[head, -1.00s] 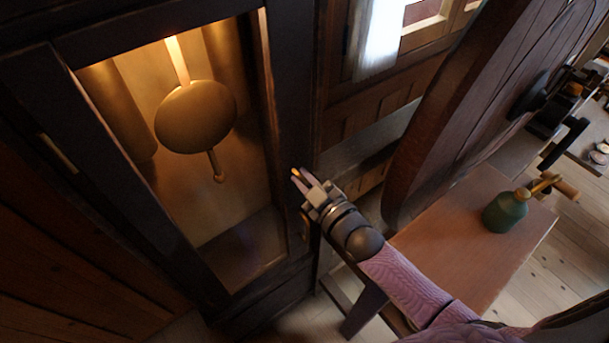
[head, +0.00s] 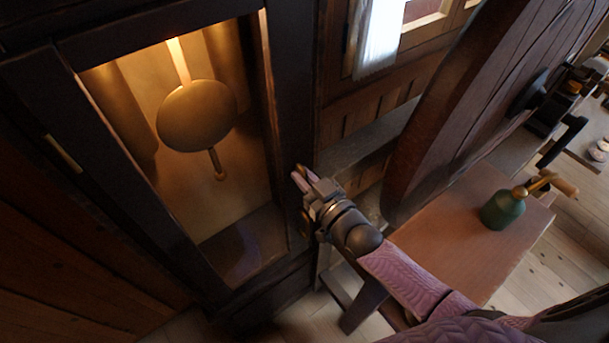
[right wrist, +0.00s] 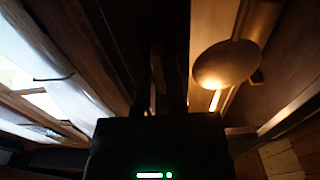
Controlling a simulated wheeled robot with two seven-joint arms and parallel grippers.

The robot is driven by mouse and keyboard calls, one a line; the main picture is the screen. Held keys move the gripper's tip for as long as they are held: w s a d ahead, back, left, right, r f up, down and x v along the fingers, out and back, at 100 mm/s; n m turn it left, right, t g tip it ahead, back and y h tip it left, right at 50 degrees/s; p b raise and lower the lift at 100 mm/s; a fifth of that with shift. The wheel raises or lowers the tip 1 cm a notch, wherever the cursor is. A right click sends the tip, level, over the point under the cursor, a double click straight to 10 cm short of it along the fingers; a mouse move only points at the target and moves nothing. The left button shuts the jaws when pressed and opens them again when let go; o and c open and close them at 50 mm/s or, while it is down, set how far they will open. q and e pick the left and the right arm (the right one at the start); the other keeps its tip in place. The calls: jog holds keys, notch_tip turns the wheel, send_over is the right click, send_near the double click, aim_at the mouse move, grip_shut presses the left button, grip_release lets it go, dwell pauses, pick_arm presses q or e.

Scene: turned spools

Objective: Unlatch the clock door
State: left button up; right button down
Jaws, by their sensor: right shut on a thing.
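The clock door (head: 285,110) is a dark wooden frame around a lit window, and it looks closed. A brass pendulum (head: 196,115) hangs behind it and also shows in the right wrist view (right wrist: 226,64). My right gripper (head: 302,176) is at the right side of the door frame. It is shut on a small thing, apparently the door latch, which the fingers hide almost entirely. In the right wrist view the fingers (right wrist: 167,85) are dark and close together, and the latch cannot be made out. My left gripper is not in view.
A brass fitting (head: 62,153) is on the left of the clock case.

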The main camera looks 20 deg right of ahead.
dwell(0.3)
jog(key=c, duration=0.7)
grip_release()
jog(key=v, duration=1)
jog(key=shift+p, duration=0.4)
